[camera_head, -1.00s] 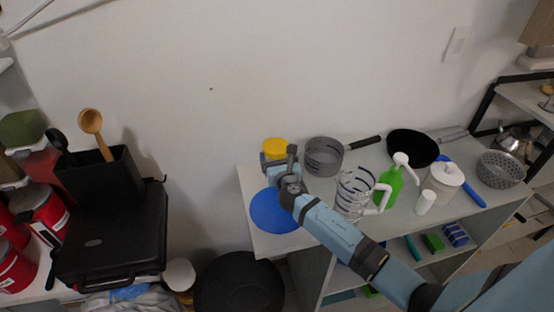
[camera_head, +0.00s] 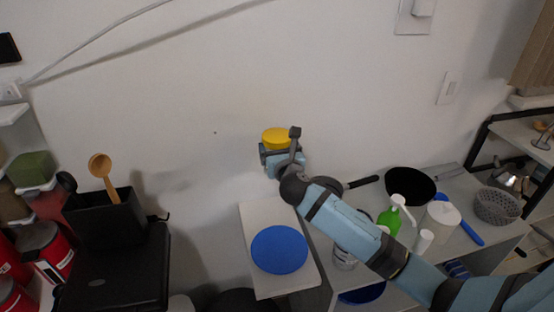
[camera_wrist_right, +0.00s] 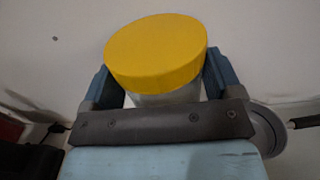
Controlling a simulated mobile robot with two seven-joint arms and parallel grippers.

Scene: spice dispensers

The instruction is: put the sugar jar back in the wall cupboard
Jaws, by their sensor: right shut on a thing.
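The sugar jar, with a round yellow lid (camera_head: 275,138), is held up in front of the white wall in the head view. In the right wrist view its yellow lid (camera_wrist_right: 156,50) faces the camera, with a strip of clear jar body below it. My right gripper (camera_head: 277,156) is shut on the jar, one finger on each side of it, above the counter. The gripper hides most of the jar body. My left gripper is not in view. The wall cupboard is not clearly seen; a wooden edge (camera_head: 535,55) shows at the top right, and I cannot tell what it is.
Below the jar, a blue round mat (camera_head: 279,249) lies on a white board (camera_head: 262,218). To the right stand a black pan (camera_head: 410,184), a green soap bottle (camera_head: 390,220), a white canister (camera_head: 440,220) and a strainer (camera_head: 497,206). A black box with a wooden spoon (camera_head: 103,172) is at left.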

